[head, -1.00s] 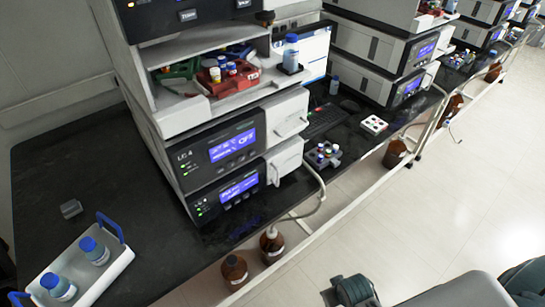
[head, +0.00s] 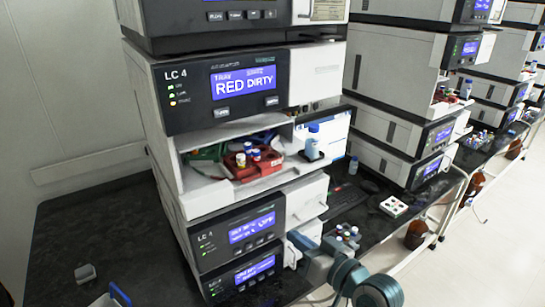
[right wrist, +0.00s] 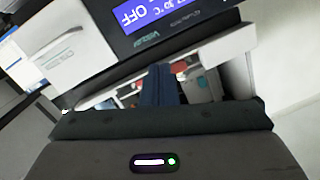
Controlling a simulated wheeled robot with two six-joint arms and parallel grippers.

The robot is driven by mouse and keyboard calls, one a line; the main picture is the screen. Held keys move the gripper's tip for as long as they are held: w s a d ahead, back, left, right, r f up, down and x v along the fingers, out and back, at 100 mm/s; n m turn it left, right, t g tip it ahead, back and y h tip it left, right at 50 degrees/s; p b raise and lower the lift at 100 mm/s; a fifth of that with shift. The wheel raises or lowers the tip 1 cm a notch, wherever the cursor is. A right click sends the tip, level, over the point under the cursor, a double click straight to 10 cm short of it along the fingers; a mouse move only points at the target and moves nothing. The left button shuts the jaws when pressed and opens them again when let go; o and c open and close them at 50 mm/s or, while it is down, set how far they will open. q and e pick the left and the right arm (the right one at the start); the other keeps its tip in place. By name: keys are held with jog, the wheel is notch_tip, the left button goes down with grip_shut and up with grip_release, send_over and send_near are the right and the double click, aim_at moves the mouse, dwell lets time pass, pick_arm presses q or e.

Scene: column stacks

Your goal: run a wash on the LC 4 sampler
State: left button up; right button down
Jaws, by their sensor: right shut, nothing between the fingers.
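The LC 4 sampler (head: 185,85) is the upper module of the near stack. Its blue display (head: 243,83) reads "RED DIRTY" in large letters, with smaller text above that I cannot fully read. Two buttons, a left one (head: 222,112) and a right one (head: 271,101), sit under the display. In the open bay below, a red tray (head: 240,173) holds several capped vials, with a green tray (head: 205,153) behind it. My right gripper (head: 294,241) is low, by the lower modules' right side, apart from the sampler's buttons. Its shut, empty fingers show in the right wrist view (right wrist: 160,85).
A blue-capped bottle (head: 312,147) stands at the bay's right end. Lower LC 4 modules (head: 240,235) are beneath. In the right wrist view, an upside-down display (right wrist: 155,12) reads "OFF". A white rack (head: 393,206) lies on the black bench. More stacks stand at the right.

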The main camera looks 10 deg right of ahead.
notch_tip(320, 180, up, 13)
jog(key=w+t+y, duration=0.2)
jog(key=t+y, duration=0.1)
jog(key=t, duration=0.1)
jog(key=m+t+y, duration=0.2)
jog(key=m+t, duration=0.1)
jog(key=t, duration=0.2)
send_near(272, 101)
jog(key=s+d+r, duration=0.2)
jog(key=s+r, duration=0.4)
jog(key=shift+a, duration=0.25)
jog(key=w+a+b, duration=0.3)
jog(key=w, duration=0.5)
jog(key=shift+w, duration=0.2)
dwell(0.3)
jog(key=shift+w+a+b, duration=0.2)
jog(key=shift+w+b, duration=0.15)
jog(key=shift+w, duration=0.05)
